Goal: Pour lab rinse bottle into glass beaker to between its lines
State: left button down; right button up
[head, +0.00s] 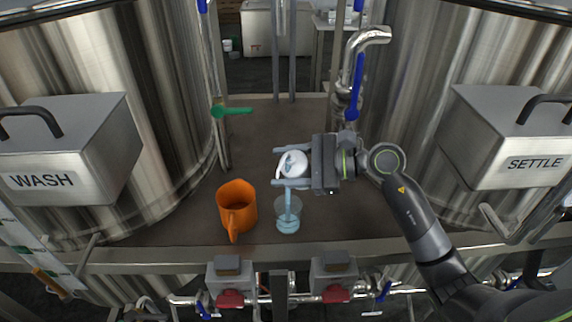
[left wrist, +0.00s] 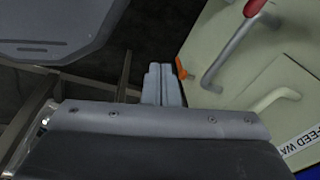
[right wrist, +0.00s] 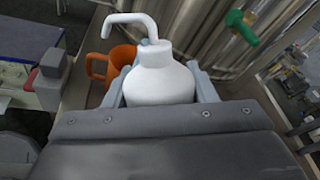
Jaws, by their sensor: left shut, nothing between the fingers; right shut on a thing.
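The white lab rinse bottle (head: 294,162) with its bent spout is held by my right gripper (head: 279,167), which is shut around its body above the platform. The bottle and spout also show in the right wrist view (right wrist: 160,80). A light blue stream runs from the bottle down into the glass beaker (head: 278,207). The clear beaker stands on the platform below the gripper, with blue liquid in its lower part. Its lines are too small to make out. My left gripper (left wrist: 163,84) is shut and empty in the left wrist view, and outside the head view.
An orange jug (head: 236,204) stands left of the beaker. Steel tanks with boxes marked WASH (head: 66,150) and SETTLE (head: 510,135) flank the brown platform (head: 262,120). A pipe with a blue lever (head: 356,85) rises behind. The platform's front rail (head: 180,256) is near the beaker.

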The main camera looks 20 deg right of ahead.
pick_arm(q)
jog(key=shift+w+r, duration=0.15)
jog(key=shift+w, duration=0.15)
pick_arm(e)
jog(key=shift+d, duration=0.1)
pick_arm(q)
jog(key=shift+s+r, duration=0.15)
jog(key=shift+s, duration=0.2)
pick_arm(e)
jog(key=shift+w+d+f+n+h, duration=0.15)
jog(key=shift+f+n+h, duration=0.2)
jog(key=shift+n, duration=0.35)
pick_arm(q)
jog(key=shift+r+p, duration=0.2)
jog(key=shift+p, duration=0.25)
pick_arm(e)
jog(key=shift+w+d+f+n+t+h, duration=0.2)
jog(key=shift+f+n+t+h, duration=0.1)
jog(key=shift+f+n+h, duration=0.25)
pick_arm(q)
jog(key=shift+f+b, duration=2.2)
pick_arm(e)
jog(key=shift+w+d+f+n+h, duration=0.2)
jog(key=shift+f+n+h, duration=0.2)
jog(key=shift+n, duration=0.35)
jog(key=shift+s, duration=0.1)
